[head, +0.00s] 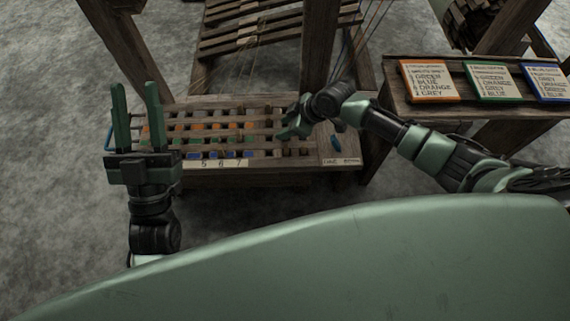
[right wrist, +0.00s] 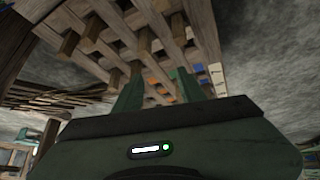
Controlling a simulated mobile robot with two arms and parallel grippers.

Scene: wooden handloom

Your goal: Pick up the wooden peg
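A slotted wooden board (head: 330,155) with rows of orange, green, blue and grey pieces lies in the middle of the head view. Several plain wooden pegs (right wrist: 145,40) show on its lattice in the right wrist view; I cannot tell which one the task names. My right gripper (head: 288,128) is over the board's right part. In the right wrist view its two green fingers (right wrist: 158,90) are apart, with the lattice beyond them and no peg clearly held. My left gripper (head: 136,105) is open and empty at the board's left end.
Loom posts (head: 320,50) rise behind the board. A side bench (head: 395,100) at the right carries an orange-framed card (head: 430,81), a green-framed card (head: 492,83) and a blue-framed card (head: 546,83). Grey floor (head: 50,150) is clear at the left.

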